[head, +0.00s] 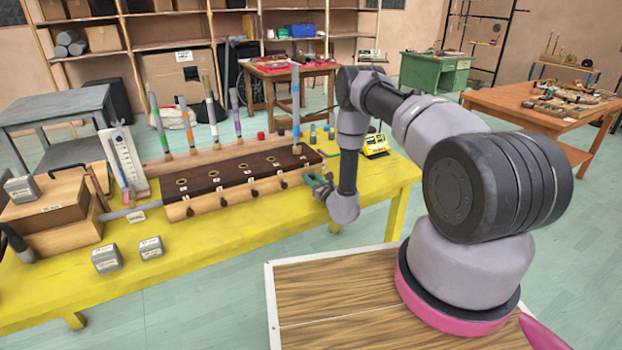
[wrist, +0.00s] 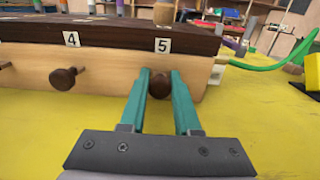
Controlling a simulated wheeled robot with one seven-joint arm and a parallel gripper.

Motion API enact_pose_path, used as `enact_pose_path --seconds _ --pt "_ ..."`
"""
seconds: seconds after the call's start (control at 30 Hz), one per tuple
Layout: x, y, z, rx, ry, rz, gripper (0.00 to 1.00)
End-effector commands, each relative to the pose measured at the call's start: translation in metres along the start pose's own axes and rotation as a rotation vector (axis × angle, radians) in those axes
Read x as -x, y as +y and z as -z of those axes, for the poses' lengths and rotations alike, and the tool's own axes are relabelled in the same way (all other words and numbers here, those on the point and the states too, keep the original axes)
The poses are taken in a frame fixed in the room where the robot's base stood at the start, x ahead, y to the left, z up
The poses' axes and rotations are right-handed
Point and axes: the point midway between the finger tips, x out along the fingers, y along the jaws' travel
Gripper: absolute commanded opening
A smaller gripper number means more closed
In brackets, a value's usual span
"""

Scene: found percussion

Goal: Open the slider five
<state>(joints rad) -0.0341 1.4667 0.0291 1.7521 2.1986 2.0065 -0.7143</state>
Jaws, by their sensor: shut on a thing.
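A long wooden chest (head: 240,201) with a dark top lies on the yellow table, with a row of round dark knobs along its front. In the wrist view, the brown knob of slider five (wrist: 160,88) is under the label "5" on the dark edge. My gripper (wrist: 160,82) has its teal fingers on both sides of this knob, shut on it. In the head view, my gripper (head: 317,183) is at the chest's right front end and hides that knob. The knob of slider four (wrist: 64,80) stands to its left on a visible stem. How far slider five is out is hard to tell.
Striped tubes, such as one at the right end (head: 296,105), stand upright. Grey weights (head: 107,258) and wooden boxes (head: 45,203) are at the left.

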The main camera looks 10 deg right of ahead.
Motion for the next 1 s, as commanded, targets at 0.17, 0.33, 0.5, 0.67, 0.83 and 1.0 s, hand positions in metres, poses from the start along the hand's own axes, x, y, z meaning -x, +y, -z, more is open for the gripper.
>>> enact_pose_path --seconds 0.17,0.33,0.5,0.67,0.83,1.0 --pt "0.017 -0.001 0.001 -0.001 0.002 0.002 0.00" --pt "0.029 -0.001 0.000 0.000 -0.001 0.001 0.00" --pt "0.029 0.000 0.000 0.001 -0.001 0.001 0.00" --pt "0.029 0.000 0.000 0.000 -0.001 0.001 0.61" --pt "0.029 0.000 0.000 0.000 -0.001 0.000 0.61" --pt "0.035 0.000 0.000 -0.001 0.001 0.000 0.61"
